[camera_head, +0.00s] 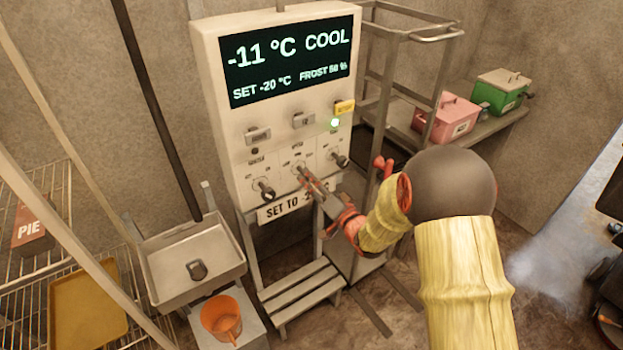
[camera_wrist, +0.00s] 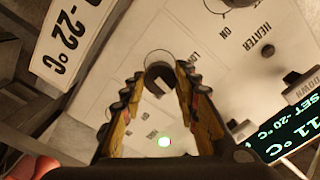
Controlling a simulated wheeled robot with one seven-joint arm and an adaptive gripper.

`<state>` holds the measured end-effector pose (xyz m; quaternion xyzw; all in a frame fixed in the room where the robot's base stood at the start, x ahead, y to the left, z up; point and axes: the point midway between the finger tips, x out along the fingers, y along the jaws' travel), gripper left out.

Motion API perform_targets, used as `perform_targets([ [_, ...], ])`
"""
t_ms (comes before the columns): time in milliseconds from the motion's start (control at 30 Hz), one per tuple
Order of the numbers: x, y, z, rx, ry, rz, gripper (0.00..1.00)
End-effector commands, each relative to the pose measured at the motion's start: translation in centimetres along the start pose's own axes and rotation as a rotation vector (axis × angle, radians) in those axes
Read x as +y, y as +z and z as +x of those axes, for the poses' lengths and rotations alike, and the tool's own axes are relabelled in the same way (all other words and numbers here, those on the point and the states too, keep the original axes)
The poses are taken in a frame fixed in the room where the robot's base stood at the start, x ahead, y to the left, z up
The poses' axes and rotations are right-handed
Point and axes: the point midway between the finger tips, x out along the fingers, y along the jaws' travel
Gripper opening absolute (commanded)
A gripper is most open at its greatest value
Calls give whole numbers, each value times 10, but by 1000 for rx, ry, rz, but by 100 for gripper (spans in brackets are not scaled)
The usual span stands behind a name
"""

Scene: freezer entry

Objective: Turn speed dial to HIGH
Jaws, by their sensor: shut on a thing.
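A pale control panel (camera_head: 231,147) carries three dark dials in a row below its screen. My gripper (camera_head: 303,178) reaches the middle dial in the head view and covers most of it. In the wrist view my gripper (camera_wrist: 161,78) has its two ridged fingers on either side of a round dial (camera_wrist: 159,70) with a dark grip bar, and is shut on it. "LOW" is printed near this dial; other small labels are too small to read. The dial's exact pointing is hidden by the fingers.
The left dial (camera_head: 265,190) and right dial (camera_head: 338,158) sit close on either side. A screen (camera_head: 289,62) reads -11 °C COOL, SET -20 °C. A "SET TO" sign (camera_head: 283,207) hangs below. A metal rack (camera_head: 402,75) stands to the right; a steel sink (camera_head: 196,262) is at left.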

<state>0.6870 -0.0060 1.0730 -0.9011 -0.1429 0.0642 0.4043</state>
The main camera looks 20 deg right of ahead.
Motion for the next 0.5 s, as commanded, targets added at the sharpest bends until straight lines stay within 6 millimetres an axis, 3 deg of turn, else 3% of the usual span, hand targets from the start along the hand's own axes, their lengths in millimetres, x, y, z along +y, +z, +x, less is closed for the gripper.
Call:
perform_targets([
  [500, 0, -2, 0, 2, 1, 467, 5],
])
